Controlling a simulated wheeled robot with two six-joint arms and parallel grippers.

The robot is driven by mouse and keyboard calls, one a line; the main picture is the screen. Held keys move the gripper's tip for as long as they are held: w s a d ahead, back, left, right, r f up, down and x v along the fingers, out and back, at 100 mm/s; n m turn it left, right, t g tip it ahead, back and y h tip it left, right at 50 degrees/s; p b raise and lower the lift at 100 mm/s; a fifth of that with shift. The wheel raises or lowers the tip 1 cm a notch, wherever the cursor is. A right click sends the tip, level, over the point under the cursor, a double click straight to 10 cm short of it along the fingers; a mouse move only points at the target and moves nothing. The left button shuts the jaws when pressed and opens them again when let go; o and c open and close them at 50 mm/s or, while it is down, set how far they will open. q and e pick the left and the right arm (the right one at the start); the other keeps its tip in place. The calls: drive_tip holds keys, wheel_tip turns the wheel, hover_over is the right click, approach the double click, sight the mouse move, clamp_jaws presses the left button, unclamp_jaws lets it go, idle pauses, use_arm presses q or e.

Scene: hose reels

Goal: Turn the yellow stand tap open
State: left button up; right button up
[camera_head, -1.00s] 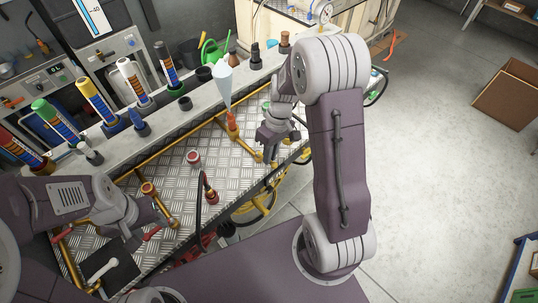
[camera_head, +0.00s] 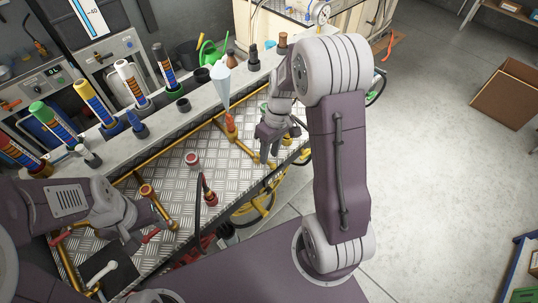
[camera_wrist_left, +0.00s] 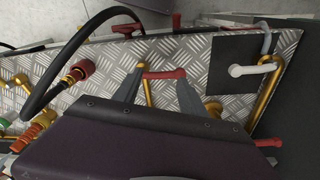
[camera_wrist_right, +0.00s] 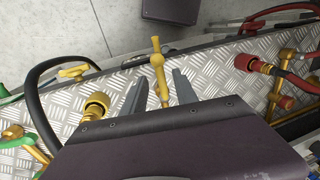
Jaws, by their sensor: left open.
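My right gripper (camera_wrist_right: 158,88) is open, with one finger on either side of the tap's post and gaps between. In the head view my right gripper (camera_head: 267,150) points down at the bench's front edge and hides most of the tap. My left gripper (camera_wrist_left: 157,84) is open around a red-handled tap (camera_wrist_left: 165,74) on a brass post, with no clear grip on it.
A yellow coupling (camera_wrist_right: 96,105) with a black hose stands left of the tap in the right wrist view, and a red coupling (camera_wrist_right: 247,63) right of it. A pale blue cone (camera_head: 222,85) stands behind my right gripper. Open floor (camera_head: 430,150) lies to the right.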

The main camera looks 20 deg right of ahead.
wheel_tip(320, 180, up, 7)
drive_tip(key=d, duration=0.1)
drive_tip(key=shift+w+d+r, duration=0.2)
drive_tip(key=shift+w+d, duration=0.05)
drive_tip(key=s+a+f+m+t+h, duration=0.1)
drive_tip(key=s+a+f+m, duration=0.1)
drive_tip(key=s, duration=0.3)
drive_tip(key=s+a+f+m+t, duration=0.1)
drive_tip(key=s+f+m, duration=0.1)
drive_tip(key=s, duration=0.3)
drive_tip(key=shift+s+a+f+h, duration=0.2)
drive_tip(key=shift+a+f+h, duration=0.2)
drive_tip(key=shift+f, duration=0.35)
